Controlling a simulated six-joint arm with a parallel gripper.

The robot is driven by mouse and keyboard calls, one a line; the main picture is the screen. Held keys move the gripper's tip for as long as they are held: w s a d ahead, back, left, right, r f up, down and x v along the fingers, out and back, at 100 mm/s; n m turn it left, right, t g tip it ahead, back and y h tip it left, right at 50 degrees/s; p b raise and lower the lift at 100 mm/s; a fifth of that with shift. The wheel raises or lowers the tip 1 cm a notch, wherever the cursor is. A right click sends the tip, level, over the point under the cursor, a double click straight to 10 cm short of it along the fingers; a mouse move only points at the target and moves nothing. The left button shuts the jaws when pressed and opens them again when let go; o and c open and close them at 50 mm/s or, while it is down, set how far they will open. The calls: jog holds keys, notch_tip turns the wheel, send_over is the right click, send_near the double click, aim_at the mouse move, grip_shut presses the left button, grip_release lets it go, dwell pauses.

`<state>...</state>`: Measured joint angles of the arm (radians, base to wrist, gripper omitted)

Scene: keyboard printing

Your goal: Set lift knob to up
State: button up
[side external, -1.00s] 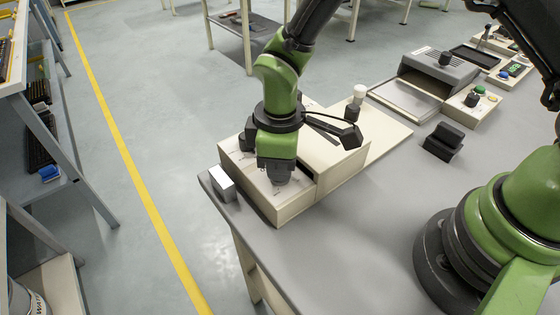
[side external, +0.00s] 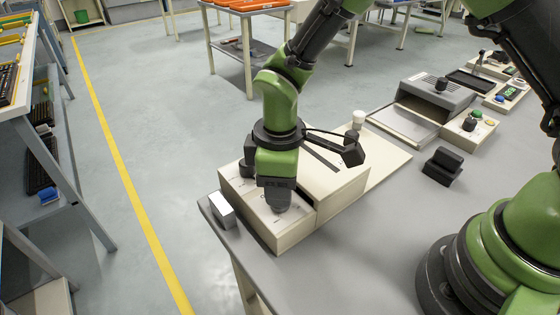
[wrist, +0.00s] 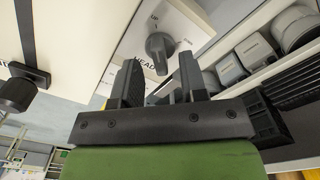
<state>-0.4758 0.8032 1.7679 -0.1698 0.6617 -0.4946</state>
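The lift knob (wrist: 160,46) is a dark grey rotary knob on a cream panel in the wrist view. An "UP" label is printed above it and "HEAD" lettering beside it; its grip bar points roughly down in that picture. My gripper (wrist: 160,70) is open, one dark finger on each side of the knob's lower end; I cannot tell whether they touch it. In the side view my gripper (side external: 278,200) points down close over the front top panel of the cream machine (side external: 275,232) and largely hides the knob.
Another dark knob (side external: 247,168) stands on the machine's panel, left of my gripper. A small white-faced box (side external: 223,210) sits at the table's corner. A dark block (side external: 442,167) and a grey press-like unit (side external: 430,92) stand on the right.

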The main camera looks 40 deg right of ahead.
notch_tip(320, 180, up, 8)
jog(key=shift+r, duration=0.15)
